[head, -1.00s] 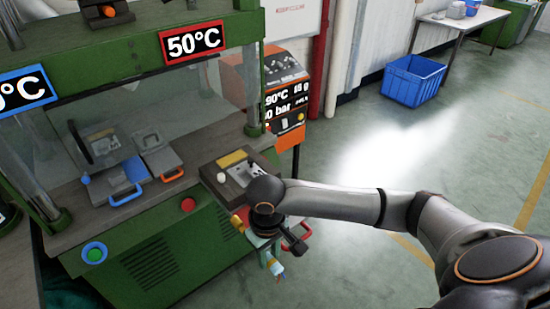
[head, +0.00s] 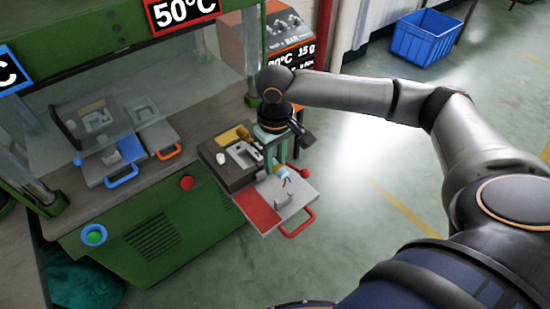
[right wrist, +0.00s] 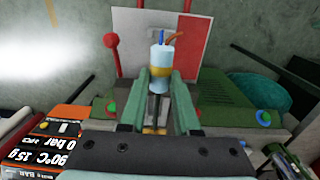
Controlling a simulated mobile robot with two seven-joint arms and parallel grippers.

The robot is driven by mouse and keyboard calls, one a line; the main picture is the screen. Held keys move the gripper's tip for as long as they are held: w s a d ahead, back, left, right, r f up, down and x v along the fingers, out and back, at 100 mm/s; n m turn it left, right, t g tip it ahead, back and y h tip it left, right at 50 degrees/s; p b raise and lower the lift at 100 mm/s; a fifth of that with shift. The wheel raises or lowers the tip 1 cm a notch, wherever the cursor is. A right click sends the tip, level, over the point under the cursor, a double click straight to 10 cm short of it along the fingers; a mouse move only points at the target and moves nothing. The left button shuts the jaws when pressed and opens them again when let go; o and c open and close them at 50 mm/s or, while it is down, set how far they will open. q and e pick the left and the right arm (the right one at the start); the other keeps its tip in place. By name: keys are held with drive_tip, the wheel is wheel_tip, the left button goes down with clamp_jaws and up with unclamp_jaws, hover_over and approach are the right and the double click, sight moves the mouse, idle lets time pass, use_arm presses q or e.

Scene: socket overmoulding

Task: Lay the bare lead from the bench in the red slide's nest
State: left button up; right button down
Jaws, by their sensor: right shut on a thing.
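The bare lead (head: 282,172) is a pale, short cylinder with a yellow band and blue and orange wire ends. My right gripper (head: 281,155) is shut on it, pointing down. In the right wrist view the lead (right wrist: 159,59) stands between the green fingers (right wrist: 160,88), wires away from the palm. The red slide (head: 258,208) is a plate with a red half, a grey half and a red loop handle. A small grey nest block (head: 283,199) stands on it. The lead appears above the slide's back part; contact cannot be told. My left gripper is out of view.
A dark block with grey mould parts (head: 240,155) sits behind the slide. A red-knobbed lever (head: 303,173) is beside it. Blue-handled (head: 122,160) and orange-handled (head: 158,137) slides lie to the left. The floor at right is clear up to the blue crate (head: 424,37).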

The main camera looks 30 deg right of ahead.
drive_tip(key=shift+f, duration=0.1)
drive_tip(key=shift+f+b, duration=1)
drive_tip(key=shift+f, duration=3.05)
drive_tip(key=c, duration=0.6)
unclamp_jaws()
drive_tip(key=shift+o, duration=0.2)
wheel_tip(320, 180, up, 12)
drive_tip(key=shift+r+p, duration=0.25)
drive_tip(key=shift+p, duration=0.05)
